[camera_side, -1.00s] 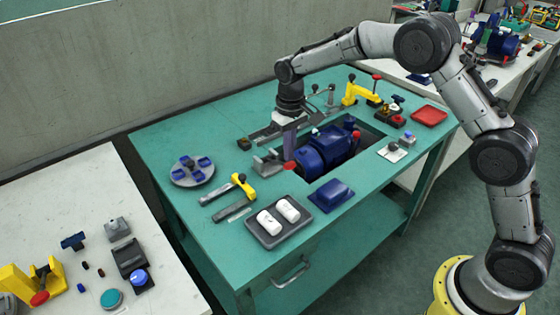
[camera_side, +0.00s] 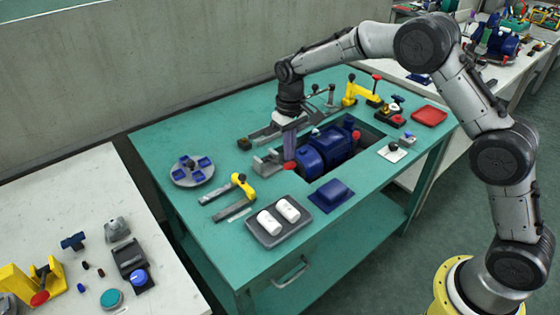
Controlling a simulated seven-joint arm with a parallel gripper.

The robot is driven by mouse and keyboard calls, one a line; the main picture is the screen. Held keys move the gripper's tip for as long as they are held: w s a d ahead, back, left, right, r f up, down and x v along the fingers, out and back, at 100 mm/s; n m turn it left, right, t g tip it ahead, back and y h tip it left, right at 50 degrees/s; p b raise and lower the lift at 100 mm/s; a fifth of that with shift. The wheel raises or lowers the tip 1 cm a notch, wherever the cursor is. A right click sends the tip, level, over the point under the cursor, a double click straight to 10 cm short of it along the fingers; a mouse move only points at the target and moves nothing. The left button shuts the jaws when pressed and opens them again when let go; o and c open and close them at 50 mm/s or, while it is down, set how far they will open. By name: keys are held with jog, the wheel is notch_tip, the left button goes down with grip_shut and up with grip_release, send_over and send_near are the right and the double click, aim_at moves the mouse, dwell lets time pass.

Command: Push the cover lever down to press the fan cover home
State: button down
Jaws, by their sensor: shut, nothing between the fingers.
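The blue pump motor (camera_side: 332,143) lies in the dark cut-out of the green bench. Its rounded blue near-left end (camera_side: 309,160), which looks like the fan cover, faces a grey bracket (camera_side: 268,161). A red knob (camera_side: 290,166), seemingly the end of the cover lever, shows beside that end. My gripper (camera_side: 289,155) is shut and empty, pointing down just above the red knob. I cannot tell whether its tips touch the lever. The lever's arm is mostly hidden behind my gripper and the motor, and the cover's seating is too small to judge.
A yellow-handled clamp (camera_side: 242,187) and a tray (camera_side: 268,236) with white parts are in front. A blue block (camera_side: 331,194) lies to the right of the tray. Another yellow clamp (camera_side: 358,93) stands behind the motor. A round holder (camera_side: 192,172) sits left; bench around it is clear.

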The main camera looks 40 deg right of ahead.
aim_at(291, 164)
jog(key=shift+f, duration=0.6)
jog(key=shift+f, duration=0.6)
jog(key=shift+s+f, duration=0.1)
jog(key=shift+f, duration=0.1)
dwell(0.4)
jog(key=shift+s+f, duration=0.1)
jog(key=shift+f, duration=0.15)
jog(key=shift+s+f, duration=0.25)
jog(key=shift+f, duration=0.6)
dwell(0.6)
jog(key=shift+s+f, duration=0.2)
jog(key=shift+f, duration=1.1)
dwell(1.2)
jog(key=shift+r, duration=0.1)
